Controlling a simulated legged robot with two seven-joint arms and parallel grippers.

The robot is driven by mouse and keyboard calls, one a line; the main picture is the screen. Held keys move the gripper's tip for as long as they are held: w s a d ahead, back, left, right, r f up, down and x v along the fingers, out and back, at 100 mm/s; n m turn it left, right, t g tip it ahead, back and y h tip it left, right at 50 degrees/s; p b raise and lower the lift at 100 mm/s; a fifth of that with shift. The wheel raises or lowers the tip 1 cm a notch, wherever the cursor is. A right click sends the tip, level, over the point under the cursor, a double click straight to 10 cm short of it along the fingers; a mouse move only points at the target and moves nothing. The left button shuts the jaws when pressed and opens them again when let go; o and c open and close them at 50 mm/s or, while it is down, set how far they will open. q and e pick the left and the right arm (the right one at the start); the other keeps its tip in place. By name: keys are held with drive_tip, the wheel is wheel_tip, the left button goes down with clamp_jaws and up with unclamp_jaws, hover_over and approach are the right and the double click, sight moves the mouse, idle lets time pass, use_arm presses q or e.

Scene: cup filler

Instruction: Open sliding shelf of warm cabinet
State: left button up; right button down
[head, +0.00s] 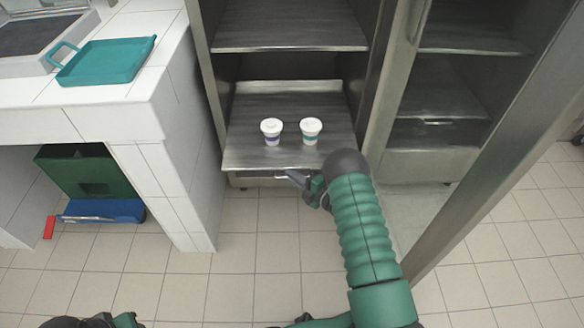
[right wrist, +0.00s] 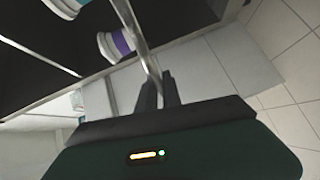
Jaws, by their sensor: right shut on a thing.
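The warm cabinet (head: 370,90) stands open in the middle of the head view. Its low metal sliding shelf (head: 250,152) bears two white cups: one with a purple band (head: 271,131) and one with a teal band (head: 311,131). A thin handle (head: 262,178) runs below the shelf's front edge. My right gripper (head: 296,178) is at that edge, shut on the handle. In the right wrist view, the handle bar (right wrist: 147,60) runs down between the dark fingers (right wrist: 158,90), with the purple-banded cup (right wrist: 117,45) beyond. My left gripper does not show.
A higher shelf (head: 290,38) is above the cups. The open cabinet door (head: 490,160) stands on the right. A white tiled counter (head: 120,115) with a teal tray (head: 105,61) is on the left, a green crate (head: 80,170) beneath it. The tiled floor (head: 270,240) in front is clear.

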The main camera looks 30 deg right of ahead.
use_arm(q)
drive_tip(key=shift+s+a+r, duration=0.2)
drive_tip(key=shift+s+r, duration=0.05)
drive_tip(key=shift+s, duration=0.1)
use_arm(e)
drive_tip(key=shift+s+a+f, duration=0.2)
drive_tip(key=shift+s+a, duration=0.3)
drive_tip(key=shift+s, duration=0.3)
drive_tip(key=c, duration=1.5)
unclamp_jaws()
drive_tip(key=shift+w, duration=0.1)
drive_tip(key=shift+c, duration=0.2)
drive_tip(key=shift+d+r, duration=0.1)
